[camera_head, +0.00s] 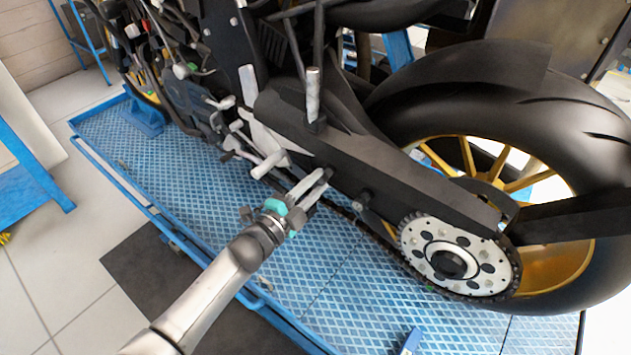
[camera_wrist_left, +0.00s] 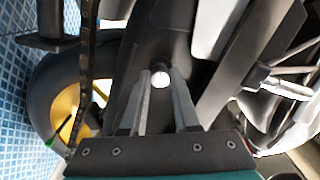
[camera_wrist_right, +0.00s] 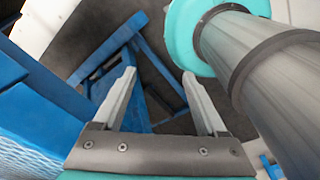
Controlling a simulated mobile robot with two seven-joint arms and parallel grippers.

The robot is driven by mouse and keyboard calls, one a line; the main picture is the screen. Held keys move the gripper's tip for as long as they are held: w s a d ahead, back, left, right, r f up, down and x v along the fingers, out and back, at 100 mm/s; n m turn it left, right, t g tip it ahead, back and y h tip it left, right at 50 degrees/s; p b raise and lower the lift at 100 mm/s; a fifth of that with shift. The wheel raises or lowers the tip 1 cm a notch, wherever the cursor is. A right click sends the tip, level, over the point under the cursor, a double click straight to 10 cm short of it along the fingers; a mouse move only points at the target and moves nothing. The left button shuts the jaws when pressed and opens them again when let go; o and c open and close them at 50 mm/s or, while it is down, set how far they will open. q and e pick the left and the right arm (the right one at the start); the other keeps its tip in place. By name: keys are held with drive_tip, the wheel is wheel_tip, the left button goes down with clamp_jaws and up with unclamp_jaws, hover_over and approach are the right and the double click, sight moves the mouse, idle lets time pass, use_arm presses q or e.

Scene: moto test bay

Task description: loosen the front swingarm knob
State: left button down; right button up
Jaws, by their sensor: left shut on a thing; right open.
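The front swingarm knob (camera_head: 331,171) is a small dark knob on the side of the black swingarm (camera_head: 375,165). My left gripper (camera_head: 324,177) reaches it from the lower left and is shut on it. In the left wrist view the knob's pale round end (camera_wrist_left: 160,77) shows between the fingertips of my left gripper (camera_wrist_left: 162,74). A second dark knob (camera_head: 364,199) sits further back on the swingarm, apart from the gripper. My right gripper (camera_wrist_right: 160,75) is open and empty in the right wrist view; it is outside the head view.
The motorcycle's rear wheel (camera_head: 480,95) and sprocket (camera_head: 452,262) are to the right. A silver footpeg (camera_head: 268,163) juts out just left of my left gripper. Blue lift platform (camera_head: 330,285) lies below. A blue stand (camera_wrist_right: 160,65) shows beyond my right gripper.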

use_arm(q)
drive_tip(key=shift+n, duration=0.6)
drive_tip(key=c, duration=0.6)
unclamp_jaws()
drive_tip(key=shift+c, duration=0.2)
drive_tip(key=v, duration=1.5)
drive_tip(key=shift+s, duration=0.15)
